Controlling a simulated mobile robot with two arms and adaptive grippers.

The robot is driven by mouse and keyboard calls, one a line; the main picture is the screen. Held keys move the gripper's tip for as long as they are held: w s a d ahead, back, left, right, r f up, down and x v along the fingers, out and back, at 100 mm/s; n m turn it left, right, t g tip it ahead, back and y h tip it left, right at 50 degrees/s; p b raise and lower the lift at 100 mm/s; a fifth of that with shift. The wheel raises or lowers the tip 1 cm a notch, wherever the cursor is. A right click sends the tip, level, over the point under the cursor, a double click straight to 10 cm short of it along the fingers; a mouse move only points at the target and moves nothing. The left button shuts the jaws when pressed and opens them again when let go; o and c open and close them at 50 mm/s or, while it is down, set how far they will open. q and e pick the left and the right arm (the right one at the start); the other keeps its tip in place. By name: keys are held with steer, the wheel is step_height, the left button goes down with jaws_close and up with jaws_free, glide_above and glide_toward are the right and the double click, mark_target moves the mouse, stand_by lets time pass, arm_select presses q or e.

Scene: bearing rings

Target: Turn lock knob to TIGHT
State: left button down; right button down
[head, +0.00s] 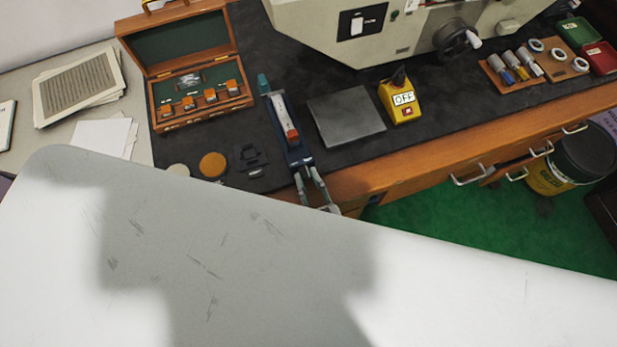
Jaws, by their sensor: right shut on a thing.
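A long dark blue device (286,122) with a teal end, a pale strip and a red part lies on the dark mat near the middle of the head view. My right gripper (306,172) is at its near end by the bench's front edge, with two grey fingers. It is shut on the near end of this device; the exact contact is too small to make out. I cannot pick out the lock knob or a TIGHT mark. My left gripper is not in view.
A grey plate (346,115) and a yellow box (402,101) reading OFF lie right of the device. An open wooden case (190,87) stands left. A black holder (250,159) and an orange disc (212,165) lie near it. A large white surface hides the foreground.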

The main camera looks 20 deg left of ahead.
steer(key=m, duration=0.3)
steer(key=shift+p, duration=0.3)
steer(key=c, duration=1.3)
jaws_free()
steer(key=shift+o, duration=0.2)
steer(key=v, duration=1.2)
